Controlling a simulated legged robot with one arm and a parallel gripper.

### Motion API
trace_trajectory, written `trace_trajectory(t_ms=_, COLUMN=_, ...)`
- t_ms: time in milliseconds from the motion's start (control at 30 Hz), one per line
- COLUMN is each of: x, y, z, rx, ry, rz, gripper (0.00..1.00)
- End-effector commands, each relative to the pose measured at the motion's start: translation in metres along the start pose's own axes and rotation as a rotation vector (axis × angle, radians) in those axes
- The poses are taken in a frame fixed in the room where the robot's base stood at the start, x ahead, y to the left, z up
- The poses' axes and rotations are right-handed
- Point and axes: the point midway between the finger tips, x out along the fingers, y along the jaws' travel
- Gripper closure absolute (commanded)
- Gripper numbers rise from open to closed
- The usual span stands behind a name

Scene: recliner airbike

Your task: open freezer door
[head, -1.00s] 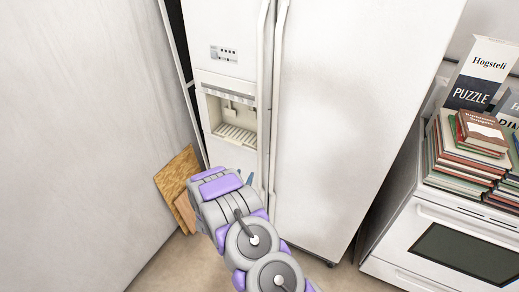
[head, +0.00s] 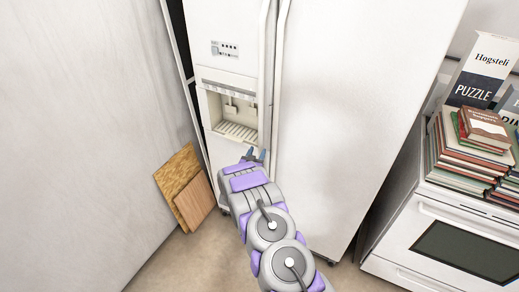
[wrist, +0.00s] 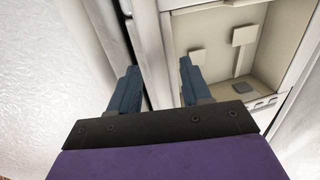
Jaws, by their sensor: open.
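The white freezer door (head: 232,20) is the left door of the fridge and is shut. It has a water and ice dispenser (head: 237,112). The long upright freezer handle (head: 265,60) runs along its right edge. My gripper (head: 256,155) is at the lower part of this handle, just below the dispenser. In the wrist view my gripper (wrist: 159,80) is open, with its blue fingers spread. The freezer handle (wrist: 149,45) shows between the fingers, and the dispenser recess is at the right. I cannot tell whether either finger touches the handle.
The right fridge door (head: 340,110) is shut, and its handle (head: 279,60) runs close beside the freezer handle. A wall (head: 80,130) and leaning wooden boards (head: 180,170) are at the left. A white stove (head: 440,235) stacked with books (head: 470,150) is at the right.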

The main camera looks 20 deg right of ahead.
Motion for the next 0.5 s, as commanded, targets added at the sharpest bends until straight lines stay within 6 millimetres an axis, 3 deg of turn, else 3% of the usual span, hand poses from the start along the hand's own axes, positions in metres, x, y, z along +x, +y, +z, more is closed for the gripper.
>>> trace_trajectory(t_ms=200, x=0.03, y=0.002, z=0.0, rx=0.004, ry=0.002, rz=0.003, gripper=0.52)
trace_trajectory(t_ms=500, x=0.042, y=0.001, z=0.0, rx=0.0, ry=-0.003, rz=0.0, gripper=0.52)
